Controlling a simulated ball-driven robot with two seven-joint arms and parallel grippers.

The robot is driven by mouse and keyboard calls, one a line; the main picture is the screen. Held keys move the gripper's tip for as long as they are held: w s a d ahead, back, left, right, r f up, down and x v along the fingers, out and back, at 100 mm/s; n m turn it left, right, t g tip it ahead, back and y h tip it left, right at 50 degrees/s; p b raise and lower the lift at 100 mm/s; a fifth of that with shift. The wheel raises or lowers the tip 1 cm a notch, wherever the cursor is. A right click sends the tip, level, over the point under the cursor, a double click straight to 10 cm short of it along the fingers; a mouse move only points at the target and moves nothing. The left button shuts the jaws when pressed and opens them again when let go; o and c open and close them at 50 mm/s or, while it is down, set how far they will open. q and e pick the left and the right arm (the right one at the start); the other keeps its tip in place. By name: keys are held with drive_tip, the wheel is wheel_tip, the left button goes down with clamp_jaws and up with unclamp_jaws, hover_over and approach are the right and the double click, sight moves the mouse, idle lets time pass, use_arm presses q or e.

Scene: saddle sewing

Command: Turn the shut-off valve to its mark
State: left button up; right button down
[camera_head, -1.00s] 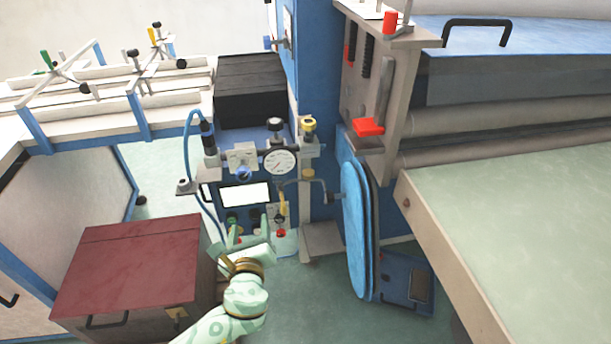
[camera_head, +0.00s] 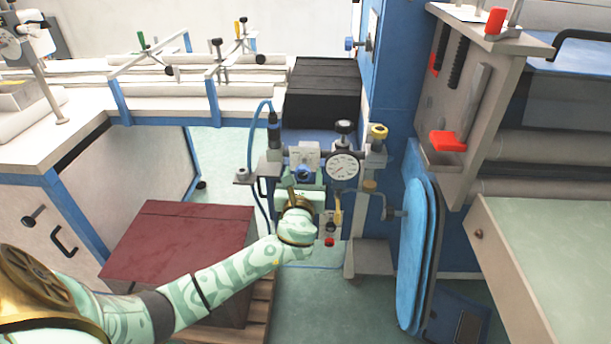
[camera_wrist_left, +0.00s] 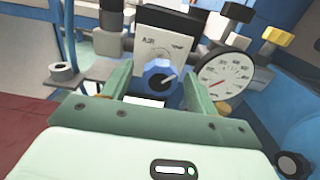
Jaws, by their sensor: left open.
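A blue round knob with a black pointer (camera_wrist_left: 160,77) sits on a white plate marked AIR (camera_wrist_left: 157,47) in the left wrist view. It looks like the shut-off valve; the mark is too small to make out. In the head view the plate (camera_head: 304,153) is on the blue machine's front, left of the gauge. My left gripper (camera_head: 305,182) is open just before the knob. In the left wrist view its fingers (camera_wrist_left: 157,72) stand either side of the knob, with gaps; I cannot tell whether they reach around it. My right gripper is not in view.
A round pressure gauge (camera_head: 343,166) is close on the right, with a yellow knob (camera_head: 378,132) beyond it. A small bracket (camera_wrist_left: 66,73) stands left. A dark red box (camera_head: 180,240) is under my arm. Blue round pads (camera_head: 415,250) are right.

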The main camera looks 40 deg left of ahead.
use_arm(q)
drive_tip(key=shift+x, duration=0.9)
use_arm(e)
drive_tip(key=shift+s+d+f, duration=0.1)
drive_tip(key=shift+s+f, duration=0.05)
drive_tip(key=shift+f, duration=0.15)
use_arm(q)
drive_tip(key=c, duration=1)
